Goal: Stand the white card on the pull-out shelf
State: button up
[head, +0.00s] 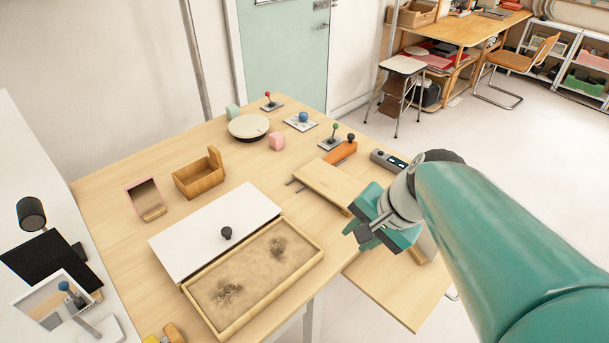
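The pull-out shelf (398,290) is a light wooden board that sticks out from the table's right edge, low and bare over most of its top. My gripper (364,223) has teal jaws and hangs over the shelf's inner end, close to the table edge. I cannot tell whether the jaws are open or shut, or whether anything thin is between them. I cannot pick out a plain white card with certainty; it may be hidden by my gripper or arm. A tan upright piece (424,246) shows partly behind my gripper.
On the table, a sand tray (310,249) has a white knobbed panel (190,240) over its back. A wooden slab (325,181), an open wooden box (190,183), a round drum (248,126) and small levers stand behind. A picture card (45,300) is lower left.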

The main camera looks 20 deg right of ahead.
jog(key=s+a+r+n+t+h, duration=0.1)
jog(key=s+a+r+n+h, duration=0.1)
jog(key=a+n, duration=0.4)
notch_tip(320, 180, up, 2)
jog(key=n+h, duration=0.1)
jog(key=n, duration=0.3)
jog(key=shift+r+n+t, duration=0.15)
jog(key=shift+n+t, duration=0.15)
jog(key=shift+n, duration=0.1)
jog(key=shift+s+a, duration=0.15)
